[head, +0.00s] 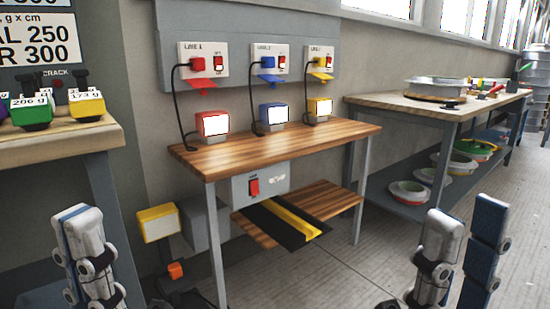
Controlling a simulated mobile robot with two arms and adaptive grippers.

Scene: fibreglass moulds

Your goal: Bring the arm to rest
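My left gripper (80,215) is at the lower left, raised in front of the left table, with its fingers pointing up. Its fingers overlap in this view, so the gap between them cannot be made out. My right gripper (464,210) is at the lower right, also pointing up. Its two fingers stand apart with only floor visible between them, and it holds nothing. Neither gripper visibly touches anything. Most of both arms is outside the picture.
A wooden workbench (230,159) carries red (212,124), blue (273,114) and yellow (319,108) boxes, corded to wall panels. The left table (60,148) holds coloured weights. The right table (420,103) bears a mould (436,85). Open floor (345,270) lies between my grippers.

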